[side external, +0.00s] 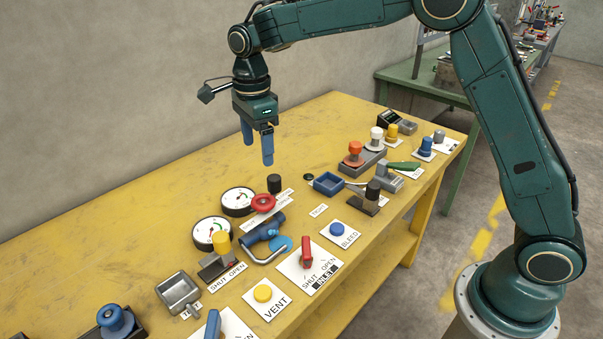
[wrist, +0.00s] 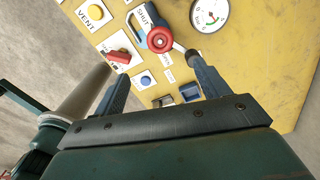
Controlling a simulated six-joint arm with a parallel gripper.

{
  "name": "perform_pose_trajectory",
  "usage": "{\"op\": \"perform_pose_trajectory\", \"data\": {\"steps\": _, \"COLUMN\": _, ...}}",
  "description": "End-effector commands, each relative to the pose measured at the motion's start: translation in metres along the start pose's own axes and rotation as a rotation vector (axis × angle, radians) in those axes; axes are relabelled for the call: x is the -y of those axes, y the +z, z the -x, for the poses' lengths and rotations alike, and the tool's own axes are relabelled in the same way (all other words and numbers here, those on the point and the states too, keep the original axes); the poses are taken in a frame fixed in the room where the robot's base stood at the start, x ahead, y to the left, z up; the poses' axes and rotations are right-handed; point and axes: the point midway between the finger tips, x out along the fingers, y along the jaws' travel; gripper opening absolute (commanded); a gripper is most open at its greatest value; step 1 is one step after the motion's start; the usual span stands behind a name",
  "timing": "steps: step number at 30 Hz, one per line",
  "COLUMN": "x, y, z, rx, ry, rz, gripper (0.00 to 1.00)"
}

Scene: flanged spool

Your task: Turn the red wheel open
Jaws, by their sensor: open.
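The red wheel (side external: 263,203) sits on a blue valve body (side external: 262,233) near the middle of the bench. In the wrist view the red wheel (wrist: 160,39) shows at top centre, ahead of the fingers. My gripper (side external: 257,148) hangs fingers-down above the bench, clear above the wheel. Its two blue fingers are apart with nothing between them; in the wrist view my gripper (wrist: 156,71) spans the lower middle.
A black knob (side external: 274,184) stands close behind the wheel. Two round gauges (side external: 238,201) lie to its left. A red lever (side external: 307,252), a yellow button (side external: 262,293) and a blue button (side external: 338,229) are in front. Bare yellow bench (side external: 140,220) lies at the back left.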

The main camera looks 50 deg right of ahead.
Motion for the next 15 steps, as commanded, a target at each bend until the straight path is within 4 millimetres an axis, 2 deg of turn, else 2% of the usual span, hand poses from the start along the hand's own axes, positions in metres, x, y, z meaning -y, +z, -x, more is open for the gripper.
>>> {"op": "perform_pose_trajectory", "data": {"steps": 8, "x": 0.000, "y": 0.000, "z": -0.015, "rx": -0.001, "ry": 0.002, "rz": 0.001, "gripper": 0.75}}
{"op": "perform_pose_trajectory", "data": {"steps": 15, "x": -0.001, "y": -0.001, "z": -0.047, "rx": -0.002, "ry": 0.004, "rz": 0.001, "gripper": 0.75}}
